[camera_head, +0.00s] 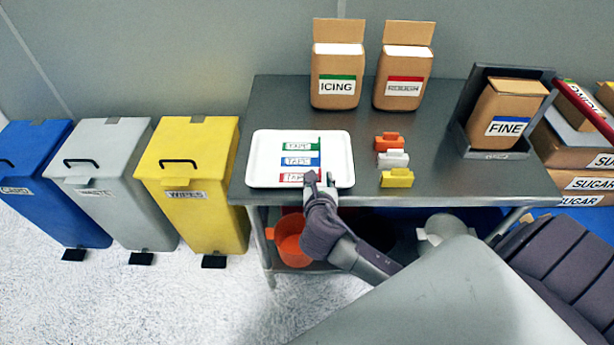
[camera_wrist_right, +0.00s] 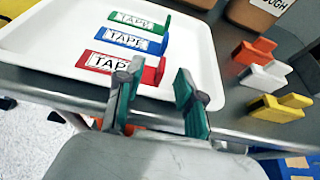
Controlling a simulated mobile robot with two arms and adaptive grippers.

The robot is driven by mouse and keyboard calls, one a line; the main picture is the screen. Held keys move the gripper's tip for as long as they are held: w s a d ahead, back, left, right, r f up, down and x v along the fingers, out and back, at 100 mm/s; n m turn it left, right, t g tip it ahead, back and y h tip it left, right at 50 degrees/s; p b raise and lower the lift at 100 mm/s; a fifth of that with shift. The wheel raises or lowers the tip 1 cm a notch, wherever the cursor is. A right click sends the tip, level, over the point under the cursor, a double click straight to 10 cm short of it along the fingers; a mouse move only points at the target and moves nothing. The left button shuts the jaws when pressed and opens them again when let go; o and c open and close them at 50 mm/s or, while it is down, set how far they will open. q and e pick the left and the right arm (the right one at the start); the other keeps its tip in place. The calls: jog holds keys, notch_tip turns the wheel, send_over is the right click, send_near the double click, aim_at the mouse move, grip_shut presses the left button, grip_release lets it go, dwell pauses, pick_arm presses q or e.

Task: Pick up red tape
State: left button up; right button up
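The red tape (camera_head: 287,178) lies nearest the front edge of a white tray, with a white "TAPE" label. In the right wrist view the red tape (camera_wrist_right: 90,61) has a raised red end at its right. My right gripper (camera_head: 320,181) is over the tray's front edge, by that raised end. In the wrist view my right gripper (camera_wrist_right: 158,82) is open and empty. Its left finger hides part of the label, and the raised end shows between the fingers. I cannot tell whether they touch it. My left gripper is not in view.
Blue tape (camera_head: 287,161) and green tape (camera_head: 295,147) lie behind on the white tray (camera_head: 338,139). Orange, white (camera_head: 392,159) and yellow clips stand to the right on the metal table (camera_head: 445,165). Icing (camera_head: 336,88) and Rough (camera_head: 403,88) bags stand behind.

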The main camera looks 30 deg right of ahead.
aim_at(320, 172)
jog(key=x, duration=0.5)
jog(key=shift+s+d, duration=0.1)
jog(key=shift+d, duration=0.05)
grip_shut()
